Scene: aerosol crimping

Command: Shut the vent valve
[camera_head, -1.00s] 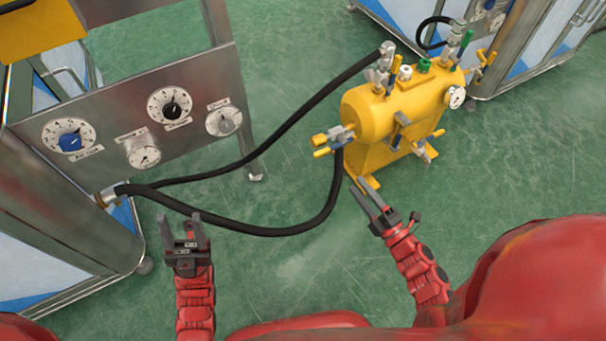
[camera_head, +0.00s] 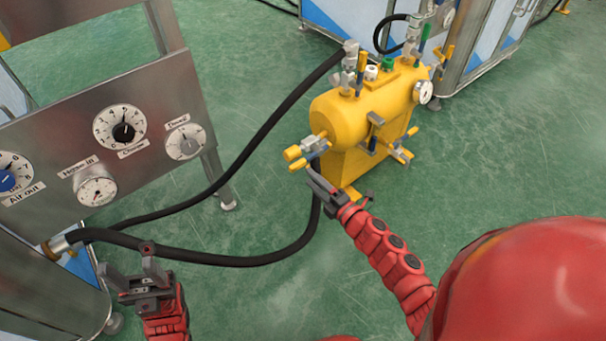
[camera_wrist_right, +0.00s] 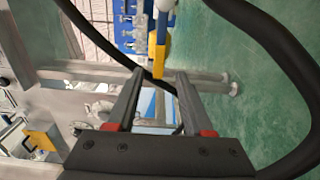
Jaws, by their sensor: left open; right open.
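A yellow tank (camera_head: 345,118) stands on the floor right of centre in the head view, with valves at its ends, top and front. I cannot tell which one is the vent valve. Yellow valve handles (camera_head: 293,154) stick out at the tank's left end beside a grey fitting. My right gripper (camera_head: 312,178) is open just below these handles. In the right wrist view a yellow bar with a blue part (camera_wrist_right: 159,50) shows at the fingertips; contact is unclear. My left gripper (camera_head: 128,264) is open and empty at the lower left, apart from the tank.
Black hoses (camera_head: 212,255) run from the steel panel (camera_head: 150,165) with dials on the left to the tank. One passes close to my right gripper. Steel cabinets (camera_head: 485,40) stand behind. The green floor at right is clear.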

